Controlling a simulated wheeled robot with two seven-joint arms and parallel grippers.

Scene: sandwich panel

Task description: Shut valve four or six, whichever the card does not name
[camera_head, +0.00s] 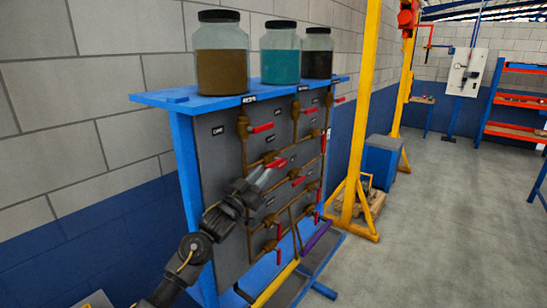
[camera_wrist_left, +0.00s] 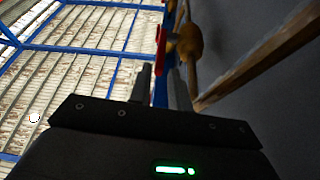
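A grey panel (camera_head: 228,200) in a blue frame carries brown pipes and several valves with red handles. My left gripper (camera_head: 268,175) is at the panel's middle left, close to a valve with a red handle (camera_head: 275,163). In the left wrist view, the two fingers (camera_wrist_left: 162,75) stand apart. A red handle (camera_wrist_left: 161,45) and its brown valve body (camera_wrist_left: 188,42) lie just beyond their tips; I cannot tell if they touch. Small dark labels (camera_head: 218,130) sit on the panel; their text and the valve numbers are too small to read. My right gripper is not in view.
Jars with brown (camera_head: 222,65), teal (camera_head: 280,58) and dark (camera_head: 317,55) contents stand on the blue top shelf (camera_head: 165,98). A yellow post (camera_head: 358,120) stands right of the panel. A block wall is behind; open floor (camera_head: 430,210) lies to the right.

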